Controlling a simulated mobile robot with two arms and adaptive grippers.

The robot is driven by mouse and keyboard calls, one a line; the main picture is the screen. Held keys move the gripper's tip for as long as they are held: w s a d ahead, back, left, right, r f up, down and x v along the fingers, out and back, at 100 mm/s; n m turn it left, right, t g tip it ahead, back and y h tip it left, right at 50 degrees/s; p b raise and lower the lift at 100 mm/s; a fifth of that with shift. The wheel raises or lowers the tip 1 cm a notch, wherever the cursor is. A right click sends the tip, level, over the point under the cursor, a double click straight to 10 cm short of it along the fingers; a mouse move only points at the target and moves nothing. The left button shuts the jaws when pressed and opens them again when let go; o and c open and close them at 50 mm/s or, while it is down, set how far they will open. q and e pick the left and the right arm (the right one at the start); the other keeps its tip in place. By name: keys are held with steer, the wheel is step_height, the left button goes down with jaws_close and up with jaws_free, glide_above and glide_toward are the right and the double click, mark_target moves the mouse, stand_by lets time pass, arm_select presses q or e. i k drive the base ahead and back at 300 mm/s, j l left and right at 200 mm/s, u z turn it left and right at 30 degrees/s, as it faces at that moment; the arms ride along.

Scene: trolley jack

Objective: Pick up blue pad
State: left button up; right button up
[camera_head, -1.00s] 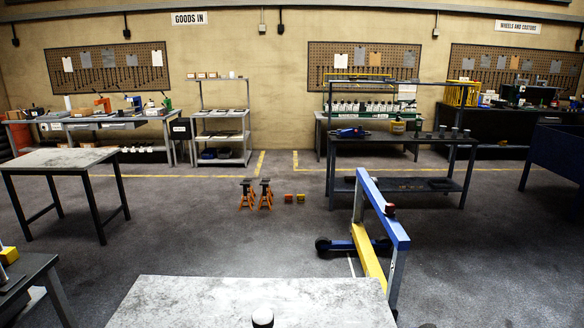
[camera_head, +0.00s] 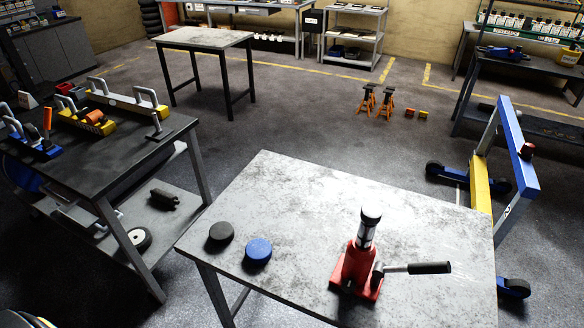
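The blue pad (camera_head: 258,250) is a small round disc lying flat on the grey metal table (camera_head: 300,205) in front of me, near its left front edge. A similar black pad (camera_head: 221,233) lies just to its left, close beside it. Neither of my grippers is in view.
A dark workbench (camera_head: 100,165) with yellow and blue tools stands at the left, apart from the table. A blue and yellow frame on wheels (camera_head: 512,150) stands at the right behind the table. Orange stands (camera_head: 377,100) are on the floor beyond. The table's middle is clear.

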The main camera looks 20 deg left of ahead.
mark_target(258, 251)
steer(key=j+u, duration=0.1)
steer(key=u, duration=0.8)
steer(key=k+j, duration=0.1)
